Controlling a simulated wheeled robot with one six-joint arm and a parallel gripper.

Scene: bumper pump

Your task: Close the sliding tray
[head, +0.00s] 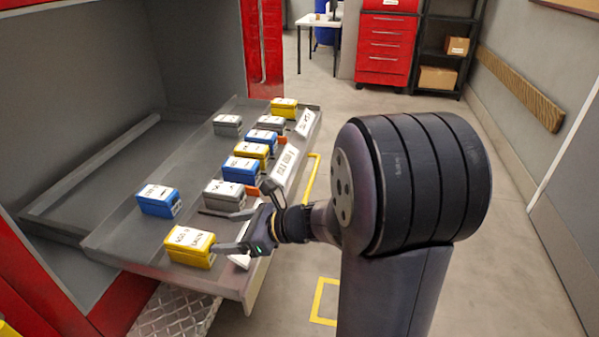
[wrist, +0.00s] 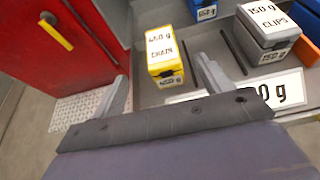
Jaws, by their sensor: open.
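The sliding tray (head: 120,242) is grey and stands pulled out of the red cabinet, with several labelled boxes on it. It also shows in the wrist view (wrist: 147,98). My gripper (head: 222,231) is open and empty at the tray's front edge, reaching over it near the yellow box (head: 190,246). I cannot tell whether a finger touches the tray or box. White weight labels (head: 285,167) line the tray's front; my gripper partly hides one.
Blue, grey and yellow boxes (head: 157,200) stand on the tray. The cabinet's inside (head: 75,75) is open behind it. A diamond-plate step (head: 175,312) lies below. Open floor (head: 420,102) is to the right; a red drawer cabinet (head: 385,50) and black shelf (head: 447,50) stand at the back.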

